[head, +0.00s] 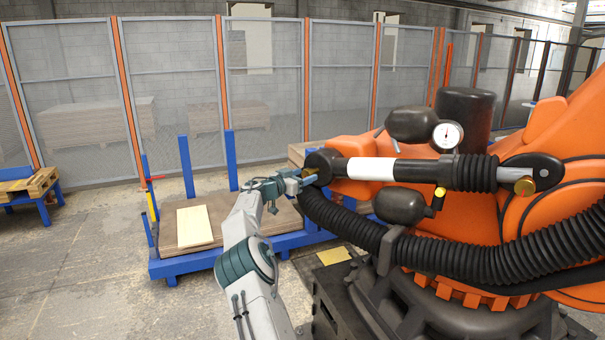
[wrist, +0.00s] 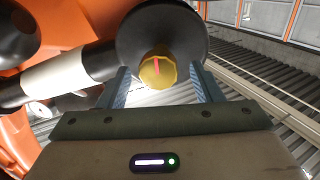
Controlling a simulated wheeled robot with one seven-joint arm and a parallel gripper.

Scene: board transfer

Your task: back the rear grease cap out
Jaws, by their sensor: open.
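The rear grease cap is a brass, faceted knob with a red stripe on its face, and it shows in the wrist view (wrist: 157,71). It sits on a round black hub (wrist: 135,38) at the end of the cylinder with a white band (head: 372,168). My gripper (wrist: 160,82) is open, with one blue finger on each side of the cap and a gap on both sides. In the head view my gripper (head: 302,180) is at the left end of the cylinder and hides most of the cap there.
A second brass cap (head: 524,186) sits at the cylinder's right end. A pressure gauge (head: 447,135) and black canisters stand above the cylinder. A thick black hose (head: 440,255) runs below it. A blue-framed pallet stand (head: 180,268) with a pale board (head: 194,226) is at left.

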